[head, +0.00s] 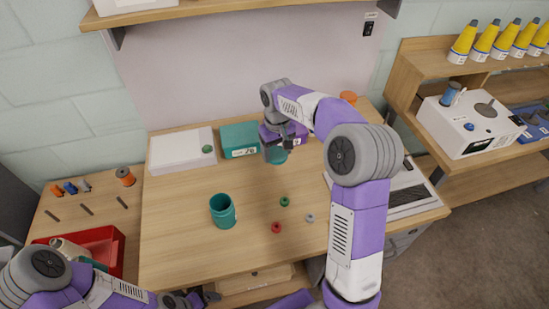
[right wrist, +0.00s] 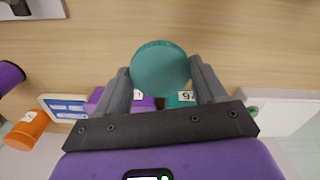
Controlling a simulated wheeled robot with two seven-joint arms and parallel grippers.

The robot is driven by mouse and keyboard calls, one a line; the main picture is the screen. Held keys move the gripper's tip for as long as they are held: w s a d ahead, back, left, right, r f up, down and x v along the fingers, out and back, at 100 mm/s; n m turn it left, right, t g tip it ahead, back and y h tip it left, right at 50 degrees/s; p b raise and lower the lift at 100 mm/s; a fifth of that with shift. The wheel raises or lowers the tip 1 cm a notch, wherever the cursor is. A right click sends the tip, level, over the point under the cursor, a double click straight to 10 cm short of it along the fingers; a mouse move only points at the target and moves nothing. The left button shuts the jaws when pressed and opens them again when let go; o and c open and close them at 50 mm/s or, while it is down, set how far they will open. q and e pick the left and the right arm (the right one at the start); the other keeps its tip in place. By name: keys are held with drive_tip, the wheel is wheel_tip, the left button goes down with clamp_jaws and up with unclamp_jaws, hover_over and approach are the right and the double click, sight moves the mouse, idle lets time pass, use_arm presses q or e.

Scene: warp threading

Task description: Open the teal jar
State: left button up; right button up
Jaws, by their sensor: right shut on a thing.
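The teal jar (head: 223,212) stands upright on the wooden table, left of centre in the head view, with its dark mouth uncovered. My right gripper (head: 276,152) is shut on a round teal lid (head: 277,157), away from the jar and behind it to the right. The lid also shows in the right wrist view (right wrist: 161,68), gripped between the two grey fingers. My left gripper (head: 190,300) is low at the front edge of the head view, apart from the jar. Its fingers are too small and partly cut off to tell their opening.
A teal box (head: 239,139) and a white case (head: 182,152) stand at the back of the table. Small spools, green (head: 285,201), red (head: 276,227) and grey (head: 310,217), lie right of the jar. A red bin (head: 105,243) is at the left.

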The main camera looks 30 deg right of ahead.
sight(278, 155)
drive_tip(key=f, duration=0.1)
drive_tip(key=f+b, duration=0.1)
drive_tip(key=f, duration=0.2)
drive_tip(key=shift+s+f, duration=0.15)
drive_tip(key=shift+s, duration=0.15)
wheel_tip(278, 155, down, 6)
drive_tip(key=shift+w+r+b, duration=0.15)
drive_tip(key=shift+r+b, duration=0.1)
drive_tip(key=shift+b, duration=0.95)
drive_tip(key=shift+r, duration=0.1)
drive_tip(key=o, duration=1.2)
